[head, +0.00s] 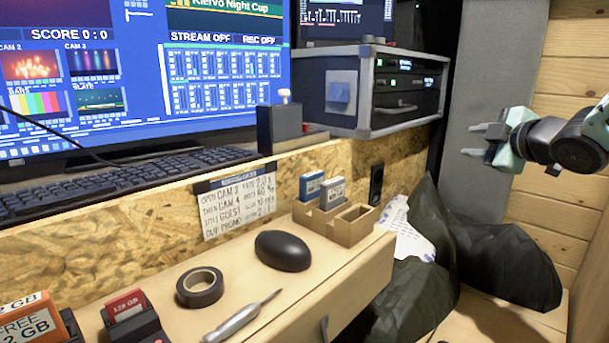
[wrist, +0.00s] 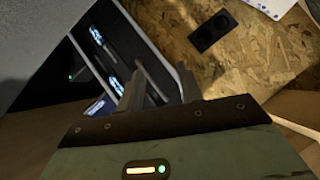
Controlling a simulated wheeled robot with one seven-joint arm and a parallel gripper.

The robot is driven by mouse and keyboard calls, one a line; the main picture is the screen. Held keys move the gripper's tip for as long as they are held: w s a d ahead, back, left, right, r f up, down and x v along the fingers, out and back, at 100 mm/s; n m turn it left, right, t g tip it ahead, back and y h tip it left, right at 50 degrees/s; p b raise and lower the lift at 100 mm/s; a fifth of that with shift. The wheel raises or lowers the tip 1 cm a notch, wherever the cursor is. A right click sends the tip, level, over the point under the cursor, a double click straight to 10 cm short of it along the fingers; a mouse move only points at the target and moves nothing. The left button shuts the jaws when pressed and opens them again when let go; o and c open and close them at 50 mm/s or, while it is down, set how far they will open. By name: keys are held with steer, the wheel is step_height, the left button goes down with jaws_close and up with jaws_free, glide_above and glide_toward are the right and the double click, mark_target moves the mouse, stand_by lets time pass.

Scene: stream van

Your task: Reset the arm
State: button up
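My gripper (head: 482,140) is at the right of the head view, raised above the dark bags and in front of a grey panel. Its two fingers point left and stand apart with nothing between them. In the wrist view the fingers (wrist: 160,85) also show apart and empty, with the rack case (wrist: 120,60) and the wooden board wall beyond them. My arm comes in from the right edge of the head view.
The rack case (head: 372,90) stands left of my gripper. The desk holds a wooden card holder (head: 345,228), a black mouse (head: 283,251), tape (head: 200,287) and a screwdriver (head: 243,316). Dark bags (head: 500,255) lie below my gripper. A plank wall (head: 570,70) is at the right.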

steer(key=s+a+f+m+g+h, duration=0.2)
steer(key=s+f+m+g, duration=0.5)
steer(key=s+f, duration=0.45)
steer(key=s+a+f+m+g+h, duration=0.1)
steer(key=s+a+f+m+g, duration=0.1)
steer(key=s+f+m+g, duration=0.55)
steer(key=s+a+n, duration=0.7)
steer(key=s+a, duration=1.2)
steer(key=s, duration=0.1)
step_height(320, 180, up, 26)
steer(key=w+p, duration=0.1)
steer(key=p, duration=2.5)
steer(key=shift+d+f+y, duration=0.15)
steer(key=shift+d+y, duration=0.15)
steer(key=shift+f+g, duration=0.1)
steer(key=shift+g, duration=0.15)
